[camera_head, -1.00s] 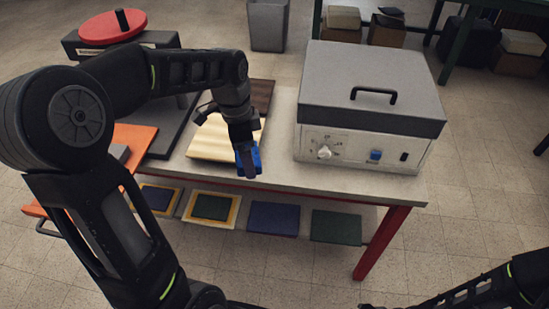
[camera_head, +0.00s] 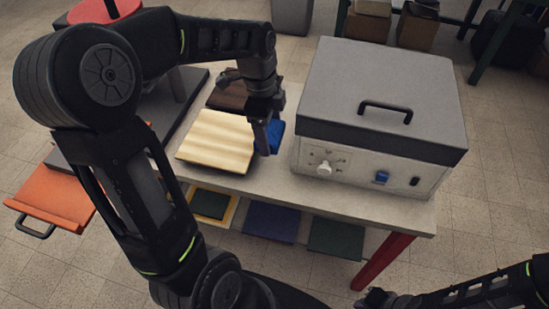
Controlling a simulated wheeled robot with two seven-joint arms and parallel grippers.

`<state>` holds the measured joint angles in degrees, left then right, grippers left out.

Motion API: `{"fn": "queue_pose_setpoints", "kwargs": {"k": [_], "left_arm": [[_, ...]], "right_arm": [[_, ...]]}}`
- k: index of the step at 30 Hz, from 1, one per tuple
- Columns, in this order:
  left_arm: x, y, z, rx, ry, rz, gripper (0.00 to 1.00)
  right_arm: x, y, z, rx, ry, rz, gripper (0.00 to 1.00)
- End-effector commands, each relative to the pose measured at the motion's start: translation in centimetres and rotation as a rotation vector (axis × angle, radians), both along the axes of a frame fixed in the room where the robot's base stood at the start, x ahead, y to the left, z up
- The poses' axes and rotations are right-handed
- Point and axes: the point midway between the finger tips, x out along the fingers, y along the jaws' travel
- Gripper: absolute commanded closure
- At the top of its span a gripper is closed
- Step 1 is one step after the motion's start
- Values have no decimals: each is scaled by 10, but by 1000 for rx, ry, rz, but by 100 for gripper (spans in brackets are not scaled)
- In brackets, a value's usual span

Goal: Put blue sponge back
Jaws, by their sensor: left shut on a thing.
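The blue sponge (camera_head: 276,136) is at my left gripper (camera_head: 264,146), over the table (camera_head: 330,200) between the pale wooden board and the grey machine. The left gripper points down and is shut on the sponge; its fingers hide part of it. I cannot tell whether the sponge touches the table. My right gripper (camera_head: 374,299) is at the bottom edge, far from the table top, small and dark; its fingers are not clear.
A grey box machine (camera_head: 380,100) with a lidded top stands on the right. A pale striped board (camera_head: 216,140) and a dark brown board (camera_head: 228,96) lie left of the gripper. Several coloured panels, including a blue one (camera_head: 270,222), lie on the lower shelf. An orange tray (camera_head: 50,195) is at left.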

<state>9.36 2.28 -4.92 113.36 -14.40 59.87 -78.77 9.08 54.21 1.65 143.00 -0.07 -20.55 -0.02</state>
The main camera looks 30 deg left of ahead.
Motion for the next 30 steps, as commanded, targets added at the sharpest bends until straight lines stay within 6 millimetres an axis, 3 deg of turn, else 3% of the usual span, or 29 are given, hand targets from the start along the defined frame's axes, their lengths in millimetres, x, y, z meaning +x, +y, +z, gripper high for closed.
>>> {"fn": "queue_pose_setpoints", "kwargs": {"k": [7,17,30], "left_arm": [[0,0,-8,0,1,1,51],[0,0,-60,-1,3,1,51],[0,0,-72,-1,2,1,51]], "right_arm": [[0,0,-1,0,0,0,100],[0,0,-3,0,0,0,100],[0,0,-3,0,0,0,100]]}}
